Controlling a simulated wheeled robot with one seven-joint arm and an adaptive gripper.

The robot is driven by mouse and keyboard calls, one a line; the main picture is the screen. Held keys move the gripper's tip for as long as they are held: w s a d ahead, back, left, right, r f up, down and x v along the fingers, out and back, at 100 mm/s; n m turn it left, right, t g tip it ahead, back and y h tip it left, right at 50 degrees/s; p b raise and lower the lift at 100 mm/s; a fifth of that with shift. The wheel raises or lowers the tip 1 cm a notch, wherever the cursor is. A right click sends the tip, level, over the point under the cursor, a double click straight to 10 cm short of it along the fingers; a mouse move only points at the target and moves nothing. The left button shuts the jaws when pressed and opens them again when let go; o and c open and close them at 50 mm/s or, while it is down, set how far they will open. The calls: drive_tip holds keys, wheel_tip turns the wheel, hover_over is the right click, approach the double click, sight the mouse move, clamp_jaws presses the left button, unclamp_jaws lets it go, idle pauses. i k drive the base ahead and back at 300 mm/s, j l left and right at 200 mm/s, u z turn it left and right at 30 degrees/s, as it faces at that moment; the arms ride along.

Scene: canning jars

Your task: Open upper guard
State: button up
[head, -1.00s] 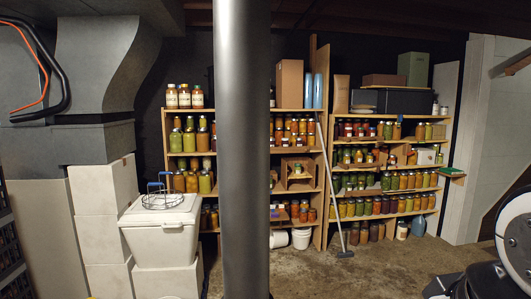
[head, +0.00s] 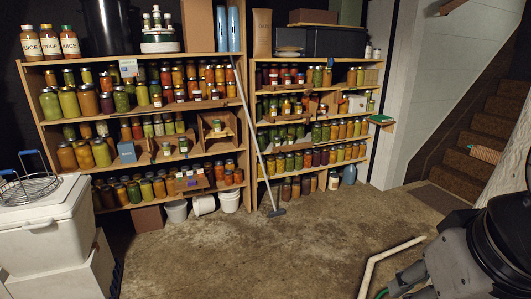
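No part can be singled out for certain as the upper guard. Several wooden pieces stand among the jars on the two shelf units in the head view. On the left unit (head: 246,130) there is a small open-fronted wooden box (head: 203,133) and, lower down, a wooden board (head: 190,184) in front of the jars. On the right unit (head: 252,150) there is a brown wooden piece (head: 292,121) across the middle shelves. They are too small to tell whether any is open or shut. Dark and grey parts of my arm show at the lower right; my gripper is not in view.
A white cooler (head: 45,228) with a wire basket (head: 28,187) stands at the left. A mop (head: 262,160) leans between the shelves. A white pipe (head: 385,257) lies in front. Stairs (head: 485,135) rise right. The middle floor is clear.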

sight(221, 102)
drive_tip(key=i+l+u, duration=0.1)
drive_tip(key=i, duration=0.4)
drive_tip(key=i+l, duration=0.1)
drive_tip(key=i, duration=0.4)
drive_tip(key=i+l+u, duration=0.15)
drive_tip(key=i, duration=0.35)
drive_tip(key=i+u, duration=0.2)
drive_tip(key=i, duration=0.45)
drive_tip(key=i+u, duration=0.2)
drive_tip(key=i, duration=0.45)
drive_tip(key=i+l+u, duration=0.2)
drive_tip(key=i, duration=0.45)
drive_tip(key=i+l+u, duration=0.2)
drive_tip(key=i, duration=0.15)
drive_tip(key=i+l+u, duration=0.2)
drive_tip(key=i, duration=0.15)
drive_tip(key=j, duration=0.1)
